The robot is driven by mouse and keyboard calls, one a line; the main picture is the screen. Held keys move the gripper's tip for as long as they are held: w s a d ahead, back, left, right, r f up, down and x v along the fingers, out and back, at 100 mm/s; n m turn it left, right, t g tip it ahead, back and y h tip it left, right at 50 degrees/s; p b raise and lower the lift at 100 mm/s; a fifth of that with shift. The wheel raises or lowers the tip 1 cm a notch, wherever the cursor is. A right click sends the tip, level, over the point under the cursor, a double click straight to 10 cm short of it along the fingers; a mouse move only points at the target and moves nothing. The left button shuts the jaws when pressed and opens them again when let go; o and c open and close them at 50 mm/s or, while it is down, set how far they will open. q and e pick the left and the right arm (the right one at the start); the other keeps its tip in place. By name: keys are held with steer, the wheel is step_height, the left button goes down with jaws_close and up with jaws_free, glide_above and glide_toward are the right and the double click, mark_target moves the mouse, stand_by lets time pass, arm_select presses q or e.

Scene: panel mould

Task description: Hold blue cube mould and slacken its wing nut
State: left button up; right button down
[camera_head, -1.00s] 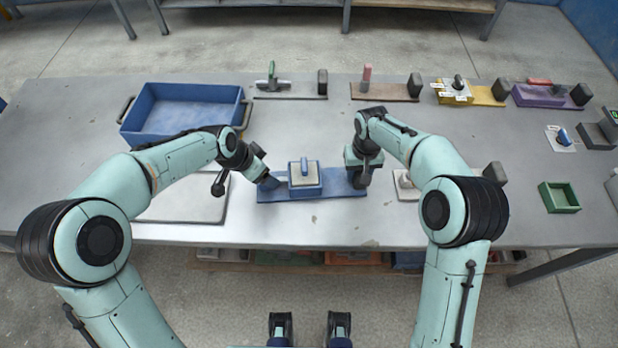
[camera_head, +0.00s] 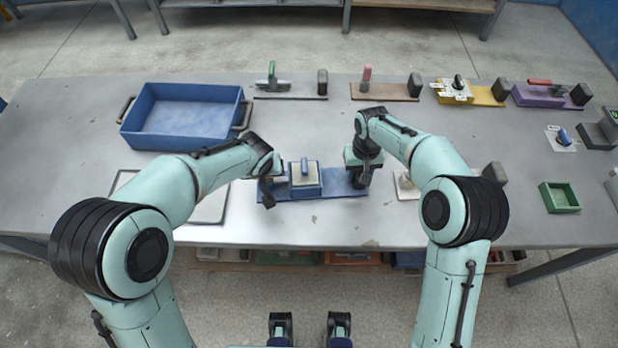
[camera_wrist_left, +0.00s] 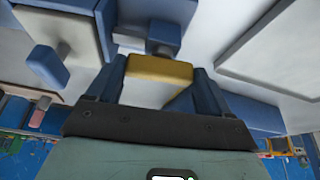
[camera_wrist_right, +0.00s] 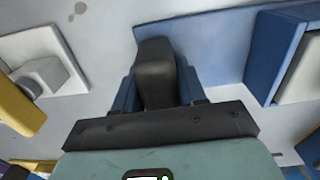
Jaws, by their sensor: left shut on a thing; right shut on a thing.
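The blue cube mould (camera_head: 318,190), with a pale lid and blue handle (camera_head: 304,170), sits on a blue board (camera_head: 338,183) near the table's front. It also shows in the left wrist view (camera_wrist_left: 82,48) and at the right edge of the right wrist view (camera_wrist_right: 275,50). My left gripper (camera_head: 271,180) is at the mould's left side, shut on the yellow wing nut (camera_wrist_left: 160,70). The nut sits in front of a blue-grey block (camera_wrist_left: 150,32). My right gripper (camera_head: 360,178) is shut on the dark upright block (camera_wrist_right: 155,72) at the board's right end. The head view mostly hides both grips.
A blue tray (camera_head: 130,128) stands at the back left, a flat pale panel (camera_head: 208,208) at the left. Several mould boards line the back, including a yellow one (camera_head: 484,95). A small green box (camera_head: 559,197) is at the right.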

arm_select(q)
steer(key=n+y, duration=0.1)
steer(key=n, duration=0.2)
steer(key=shift+w+d+n+y, duration=0.1)
steer(key=shift+n+y, duration=0.2)
steer(key=shift+n, duration=0.1)
steer(key=n+g+y, duration=0.1)
steer(key=n, duration=0.2)
steer(key=shift+d+n, duration=0.1)
steer(key=shift+n, duration=0.2)
steer(key=n+g, duration=0.1)
steer(key=n, duration=0.2)
steer(key=n+g+y, duration=0.1)
steer(key=n, duration=0.2)
steer(key=shift+w+n+g, duration=0.2)
steer(key=shift+n+g, duration=0.1)
steer(key=shift+n, duration=0.1)
steer(key=o, duration=0.9)
steer(key=shift+o, duration=0.2)
steer(key=shift+d, duration=0.1)
